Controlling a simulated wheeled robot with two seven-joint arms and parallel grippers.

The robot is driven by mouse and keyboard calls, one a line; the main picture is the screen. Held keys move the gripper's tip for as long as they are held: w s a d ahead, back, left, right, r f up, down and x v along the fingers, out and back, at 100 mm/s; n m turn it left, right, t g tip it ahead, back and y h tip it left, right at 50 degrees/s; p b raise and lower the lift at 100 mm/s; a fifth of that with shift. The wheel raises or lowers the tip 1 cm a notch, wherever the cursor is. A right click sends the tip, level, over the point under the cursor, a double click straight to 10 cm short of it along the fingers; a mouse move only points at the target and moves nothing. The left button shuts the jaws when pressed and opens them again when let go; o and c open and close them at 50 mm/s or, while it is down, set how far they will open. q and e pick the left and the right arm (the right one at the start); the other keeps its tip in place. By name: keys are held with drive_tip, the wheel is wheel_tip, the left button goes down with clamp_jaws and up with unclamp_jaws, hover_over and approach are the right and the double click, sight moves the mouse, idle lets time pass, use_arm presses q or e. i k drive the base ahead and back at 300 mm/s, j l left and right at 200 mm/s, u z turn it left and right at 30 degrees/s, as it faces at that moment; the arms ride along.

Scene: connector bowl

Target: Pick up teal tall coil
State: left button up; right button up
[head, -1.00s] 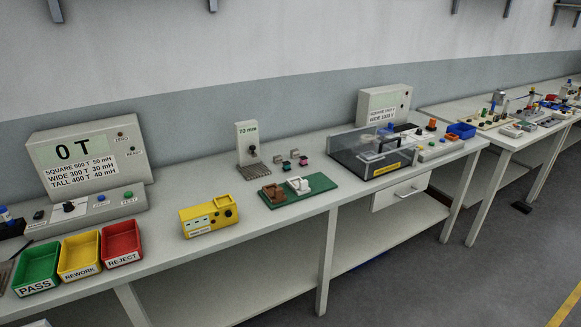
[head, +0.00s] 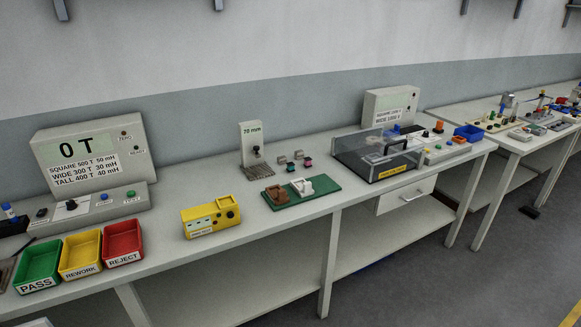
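A small dark teal coil (head: 291,167) stands on the workbench (head: 225,165) in the middle of the head view, behind the green board. It is too small to tell whether it is a tall one. A red-pink coil (head: 307,163) stands just right of it. Two small grey pieces stand close behind them. Neither of my grippers is in view.
A green board (head: 325,192) with a brown and a white fixture lies in front of the coils. A 70 mm gauge (head: 252,145) stands left, a clear-lidded box (head: 345,150) right. A yellow tester (head: 210,218) and green (head: 38,258), yellow and red trays line the front left.

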sight(290, 167)
drive_tip(key=i+l+u, duration=0.1)
drive_tip(key=i+l, duration=0.5)
drive_tip(key=l, duration=0.15)
drive_tip(key=i+l+u, duration=0.15)
drive_tip(key=i+l, duration=0.15)
drive_tip(key=i+l+u, duration=0.1)
drive_tip(key=i+l, duration=0.15)
drive_tip(key=l, duration=0.25)
